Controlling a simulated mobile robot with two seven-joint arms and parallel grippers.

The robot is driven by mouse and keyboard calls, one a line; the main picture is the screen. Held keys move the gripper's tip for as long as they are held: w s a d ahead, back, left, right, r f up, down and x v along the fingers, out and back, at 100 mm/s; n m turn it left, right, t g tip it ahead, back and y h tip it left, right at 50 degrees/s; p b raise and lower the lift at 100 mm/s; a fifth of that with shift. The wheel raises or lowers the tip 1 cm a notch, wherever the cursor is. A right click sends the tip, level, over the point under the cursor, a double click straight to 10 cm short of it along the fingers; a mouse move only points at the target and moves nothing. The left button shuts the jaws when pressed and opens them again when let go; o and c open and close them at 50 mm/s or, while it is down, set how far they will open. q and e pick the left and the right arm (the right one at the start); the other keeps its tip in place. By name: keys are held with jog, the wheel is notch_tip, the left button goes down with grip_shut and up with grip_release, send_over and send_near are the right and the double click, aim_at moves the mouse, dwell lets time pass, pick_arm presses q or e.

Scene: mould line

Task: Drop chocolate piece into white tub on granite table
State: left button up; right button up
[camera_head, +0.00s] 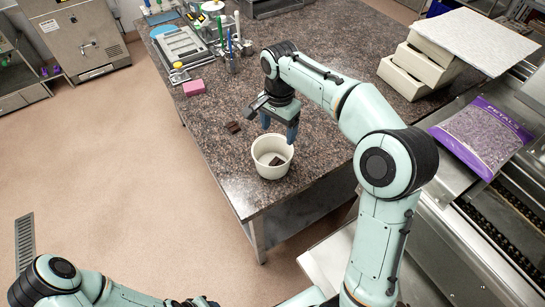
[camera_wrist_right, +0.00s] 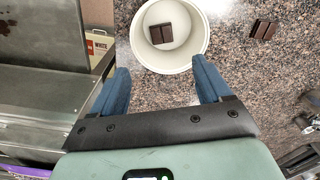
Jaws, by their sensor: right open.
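The white tub (camera_head: 258,168) stands upright near the front corner of the granite table (camera_head: 225,165). A dark chocolate piece (camera_head: 277,161) lies inside on its floor; in the right wrist view the piece (camera_wrist_right: 161,33) shows within the tub (camera_wrist_right: 197,55). Another dark chocolate piece (camera_head: 233,127) lies on the granite, left of and behind the tub; it also shows in the wrist view (camera_wrist_right: 263,28). My right gripper (camera_head: 279,126) is open and empty, just above and behind the tub. My left arm shows at the lower left, its gripper out of the picture.
A pink block (camera_head: 194,87), a grey scale-like tray (camera_head: 181,44) and a cup of pens (camera_head: 232,62) stand toward the back left. Stacked white boxes (camera_head: 416,72) stand at the right. A purple bag (camera_head: 482,137) lies beside the table. Granite between is clear.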

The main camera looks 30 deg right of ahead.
pick_arm(q)
jog(key=shift+w+r+p, duration=0.55)
jog(key=shift+w+r, duration=0.4)
jog(key=shift+w, duration=0.2)
pick_arm(e)
notch_tip(320, 180, up, 7)
jog(key=shift+f, duration=0.15)
